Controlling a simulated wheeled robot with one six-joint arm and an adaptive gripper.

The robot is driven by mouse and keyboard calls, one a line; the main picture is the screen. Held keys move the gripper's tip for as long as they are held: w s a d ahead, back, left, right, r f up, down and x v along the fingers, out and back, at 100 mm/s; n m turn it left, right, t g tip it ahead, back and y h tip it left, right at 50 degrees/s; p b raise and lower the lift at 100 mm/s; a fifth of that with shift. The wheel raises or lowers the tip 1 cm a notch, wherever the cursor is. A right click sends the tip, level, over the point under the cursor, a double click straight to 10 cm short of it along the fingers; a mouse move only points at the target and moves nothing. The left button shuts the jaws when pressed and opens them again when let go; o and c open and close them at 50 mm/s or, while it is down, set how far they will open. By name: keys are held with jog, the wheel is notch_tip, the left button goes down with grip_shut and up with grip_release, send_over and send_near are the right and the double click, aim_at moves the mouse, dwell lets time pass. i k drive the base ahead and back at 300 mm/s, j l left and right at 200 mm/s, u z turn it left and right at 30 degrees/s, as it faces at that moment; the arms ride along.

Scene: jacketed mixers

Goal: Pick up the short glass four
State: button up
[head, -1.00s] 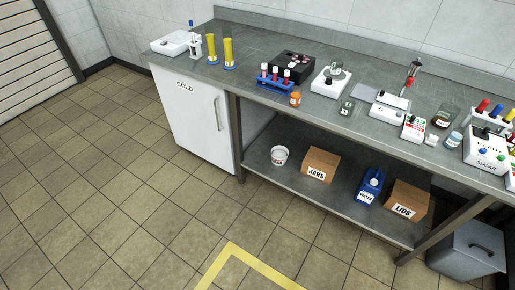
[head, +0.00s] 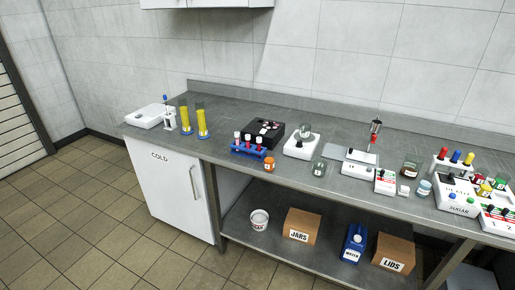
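A short clear glass (head: 319,168) stands on the steel counter (head: 225,105), right of an orange-lidded jar. Another clear glass vessel (head: 305,131) stands on a white device (head: 301,146) behind it. A third glass with dark contents (head: 410,167) stands farther right. I cannot read a number on any of them, so I cannot tell which is glass four. My gripper is not in view.
A blue rack (head: 248,150) of red-capped tubes, an orange jar (head: 269,164) and a black box (head: 262,133) stand left of the short glass. White devices with knobs (head: 462,190) crowd the right end. The floor (head: 80,210) in front is clear at left.

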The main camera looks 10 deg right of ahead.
aim_at(269, 164)
jog(key=i+j+u, duration=0.1)
jog(key=i+j, duration=0.15)
jog(key=i, duration=0.15)
jog(key=i+j+u, duration=0.25)
jog(key=i+j, duration=0.15)
jog(key=i, duration=0.35)
jog(key=i+j+u, duration=0.1)
jog(key=i, duration=0.3)
